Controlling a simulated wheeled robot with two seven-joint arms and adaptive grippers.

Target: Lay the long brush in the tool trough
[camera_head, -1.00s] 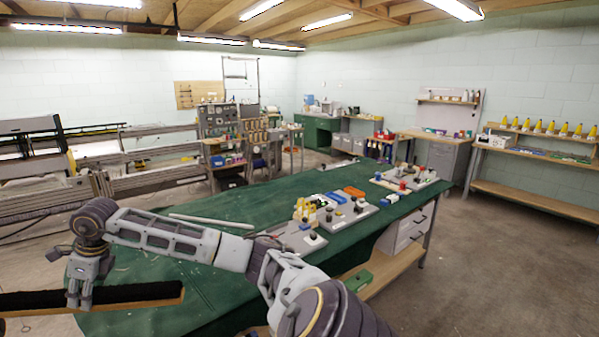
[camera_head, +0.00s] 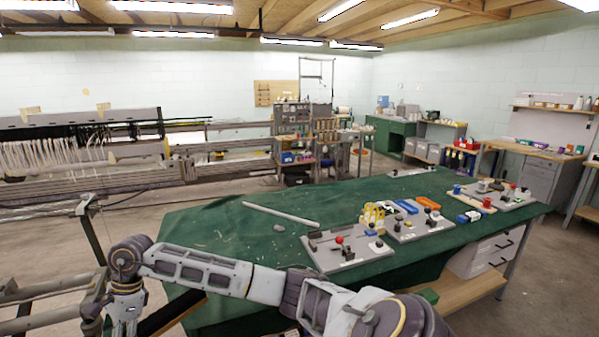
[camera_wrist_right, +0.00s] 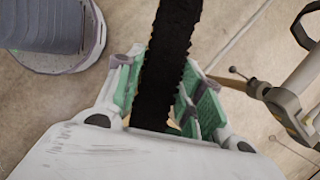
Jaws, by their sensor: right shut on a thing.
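My right arm comes in from the bottom right and reaches left across the near side of the green table. My right gripper (camera_head: 124,318) points down at the lower left, beyond the table's left edge. It is shut on the long brush (camera_head: 172,318), whose dark length shows beside it, partly cut off by the picture's bottom edge. In the right wrist view the brush's black bristles (camera_wrist_right: 172,50) run between the green finger pads of the gripper (camera_wrist_right: 163,92). I cannot pick out the tool trough for certain. My left gripper is not in view.
The green table (camera_head: 215,230) holds a pale rod (camera_head: 280,214), grey boards with small parts (camera_head: 345,250) and blue and orange bins (camera_head: 428,202). A loom with white threads (camera_head: 60,155) stands at the left. Grey frame rails (camera_head: 50,290) lie close left of the gripper.

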